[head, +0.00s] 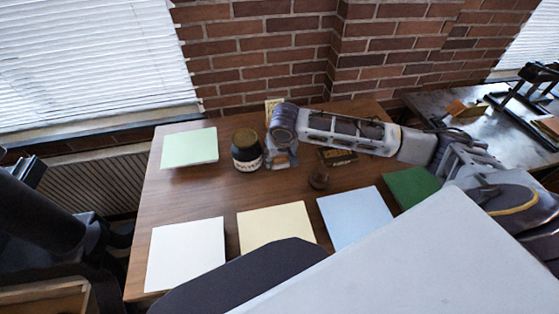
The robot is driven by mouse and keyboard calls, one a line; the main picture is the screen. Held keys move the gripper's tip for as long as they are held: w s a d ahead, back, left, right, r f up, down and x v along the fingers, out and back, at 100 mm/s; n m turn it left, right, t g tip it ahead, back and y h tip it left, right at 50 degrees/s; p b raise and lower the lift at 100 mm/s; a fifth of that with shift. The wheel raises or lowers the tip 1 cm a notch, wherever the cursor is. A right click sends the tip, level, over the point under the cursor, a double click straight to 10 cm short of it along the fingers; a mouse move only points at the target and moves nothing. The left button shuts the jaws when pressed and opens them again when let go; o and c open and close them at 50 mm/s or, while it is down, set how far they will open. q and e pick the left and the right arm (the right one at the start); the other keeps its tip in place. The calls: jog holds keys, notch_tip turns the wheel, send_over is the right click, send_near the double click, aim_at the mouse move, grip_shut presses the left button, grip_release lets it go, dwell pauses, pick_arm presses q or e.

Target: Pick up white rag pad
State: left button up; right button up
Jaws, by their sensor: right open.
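A white pad (186,255) lies flat at the front left of the wooden table, beside a cream pad (275,226). My right arm reaches in from the right across the back of the table. My right gripper (281,160) points down just right of a dark jar (246,151), behind the cream pad and well away from the white pad. It is open, and I see nothing held in it; its fingertips are small and partly hidden. My left gripper is not in view.
A pale green pad (189,147) lies at the back left, a blue pad (355,216) and a dark green pad (411,186) to the right. A small dark pot (319,178) and a dark box (338,156) stand near my right gripper. A brick wall (260,60) rises behind.

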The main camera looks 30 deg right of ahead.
jog(key=shift+c, duration=0.3)
jog(key=c, duration=0.6)
jog(key=shift+r, duration=0.1)
notch_tip(320, 180, up, 9)
jog(key=shift+f, duration=0.2)
jog(key=shift+r, duration=0.65)
